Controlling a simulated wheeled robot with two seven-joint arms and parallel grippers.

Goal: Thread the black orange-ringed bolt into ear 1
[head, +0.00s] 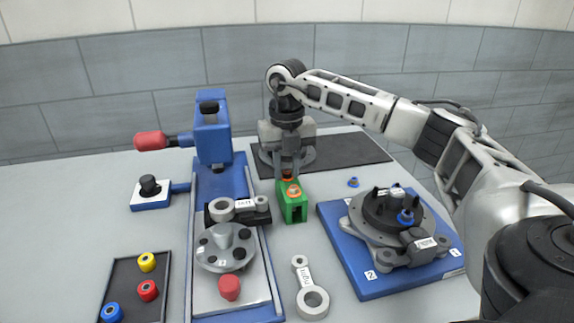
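A green block (293,208) stands mid-table with two orange-ringed pieces at its top. The nearer orange-ringed piece (294,191) sits on the block. The farther orange-ringed bolt (288,179) is right at the fingertips of my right gripper (287,172), which points straight down over the block's back end. Whether the fingers press on the bolt is too small to tell. The round dark chassis part (375,233) lies on a blue plate (348,283) at the right. Ear 1 appears to be the grey lug (442,243) near the plate's label 1. My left gripper is out of view.
A blue press (211,135) with a red handle stands left of centre, a grey round part (215,260) at its foot. A loose link marked "right" (312,300) lies in front. A dark tray (125,280) holds coloured rings. A blue-ringed piece (353,182) stands behind the plate.

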